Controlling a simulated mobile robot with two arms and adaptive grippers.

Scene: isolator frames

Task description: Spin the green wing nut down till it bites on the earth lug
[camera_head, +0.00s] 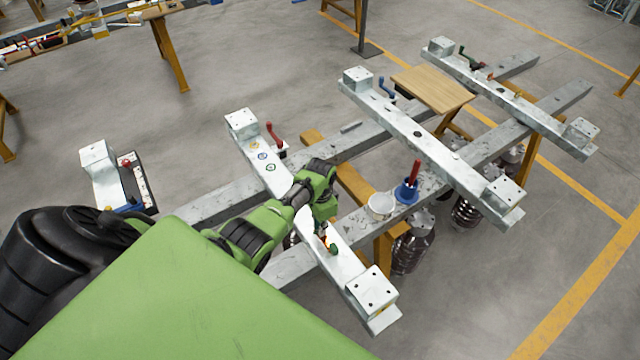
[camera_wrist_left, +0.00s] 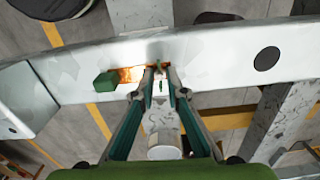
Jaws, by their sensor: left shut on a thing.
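The earth lug (camera_wrist_left: 130,74) is a copper-orange strip on the pale metal beam in the left wrist view. A dark green block (camera_wrist_left: 105,82) sits at its left end and also shows in the head view (camera_head: 333,249). My left gripper (camera_wrist_left: 161,72) is shut at the right end of the copper strip, its fingertips close to the beam. A small green piece, which looks like the wing nut (camera_wrist_left: 160,87), shows between the fingers, mostly hidden. I cannot tell whether it touches the lug. In the head view my left gripper (camera_head: 327,227) reaches the same beam. My right gripper is out of view.
The beam (camera_head: 350,272) lies across grey rails on yellow trestles. A red handle (camera_head: 274,135) stands farther up it. A white cup (camera_head: 381,206) and a blue holder (camera_head: 406,192) stand on the rail to the right. A wooden board (camera_head: 432,89) lies farther back.

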